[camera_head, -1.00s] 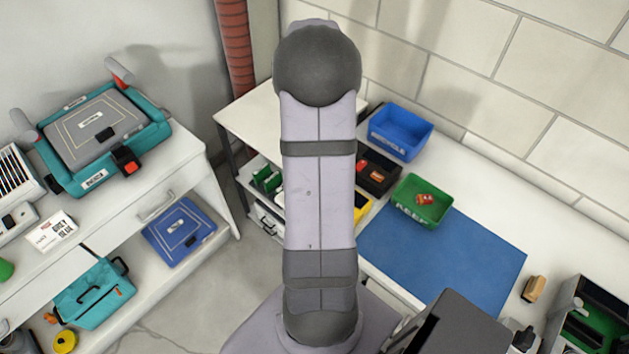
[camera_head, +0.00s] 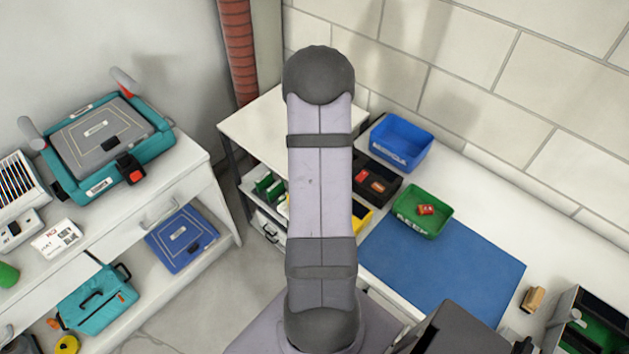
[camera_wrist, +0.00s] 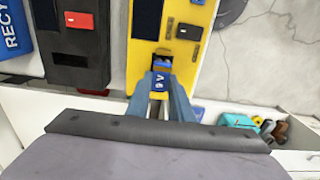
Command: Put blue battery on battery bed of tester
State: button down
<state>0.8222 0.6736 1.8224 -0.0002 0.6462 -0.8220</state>
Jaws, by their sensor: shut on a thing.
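In the wrist view, my gripper (camera_wrist: 160,85) is shut on a small blue battery (camera_wrist: 158,84) marked in white. The battery is over the near end of the yellow tester (camera_wrist: 146,55), close to a dark slot with a blue part in it. Whether the battery touches the tester I cannot tell. In the head view, my own arm hides the gripper and battery; only a yellow edge of the tester (camera_head: 361,217) shows beside the arm.
A black unit (camera_wrist: 75,70) with a red block stands left of the tester. A blue bin (camera_head: 400,143) and a green bin (camera_head: 422,212) holding a red item stand nearby. The blue mat (camera_head: 445,265) is mostly clear.

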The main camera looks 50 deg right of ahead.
jog(key=shift+f, duration=0.45)
jog(key=shift+f, duration=0.15)
jog(key=c, duration=1.6)
grip_release()
jog(key=shift+o, duration=0.2)
notch_tip(320, 180, up, 12)
jog(key=b, duration=0.2)
jog(key=shift+r, duration=0.2)
